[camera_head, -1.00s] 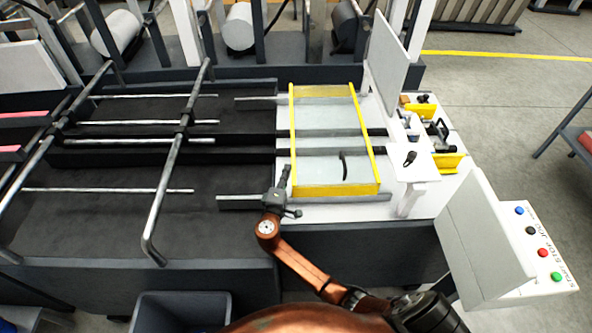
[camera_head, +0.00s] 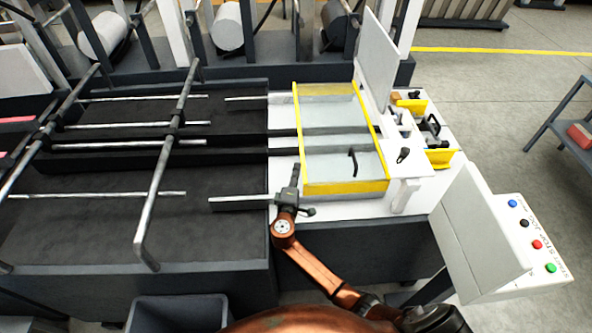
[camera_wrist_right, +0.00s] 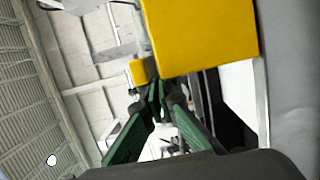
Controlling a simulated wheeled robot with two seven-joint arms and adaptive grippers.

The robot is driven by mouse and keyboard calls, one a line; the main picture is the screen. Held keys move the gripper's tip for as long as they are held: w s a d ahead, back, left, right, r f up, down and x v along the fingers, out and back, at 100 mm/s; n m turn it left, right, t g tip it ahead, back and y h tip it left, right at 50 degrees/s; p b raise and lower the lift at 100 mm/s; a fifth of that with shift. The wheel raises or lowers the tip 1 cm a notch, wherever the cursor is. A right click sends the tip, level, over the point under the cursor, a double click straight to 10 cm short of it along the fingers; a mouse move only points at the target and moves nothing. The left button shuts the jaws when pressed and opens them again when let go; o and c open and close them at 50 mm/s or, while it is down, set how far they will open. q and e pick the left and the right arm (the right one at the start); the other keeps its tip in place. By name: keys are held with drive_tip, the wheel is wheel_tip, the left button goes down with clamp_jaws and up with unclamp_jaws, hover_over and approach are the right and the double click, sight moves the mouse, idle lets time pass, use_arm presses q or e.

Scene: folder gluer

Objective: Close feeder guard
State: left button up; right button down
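The feeder guard (camera_head: 345,188) is a clear panel in a yellow frame with a black curved handle (camera_head: 353,160). It lies over the white feeder bed in the head view, its front bar toward me; whether it rests fully down I cannot tell. My right gripper (camera_head: 295,172) points away from me at the guard's front left corner. In the right wrist view its green fingers (camera_wrist_right: 157,95) converge with tips together, holding nothing visible. A large yellow plate (camera_wrist_right: 200,35), apparently part of the guard, is close beyond the tips; contact is unclear. My left gripper is not in view.
A white upright panel (camera_head: 377,70) stands behind the guard's right side. Right of it are small tools and yellow brackets (camera_head: 440,157). A button panel (camera_head: 530,235) is at the right front. Dark conveyor beds with metal rods (camera_head: 165,175) fill the left.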

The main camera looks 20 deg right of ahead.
drive_tip(key=s+a+b, duration=0.1)
drive_tip(key=s+a, duration=0.6)
drive_tip(key=a, duration=0.2)
drive_tip(key=shift+a, duration=0.15)
drive_tip(key=shift+a, duration=0.1)
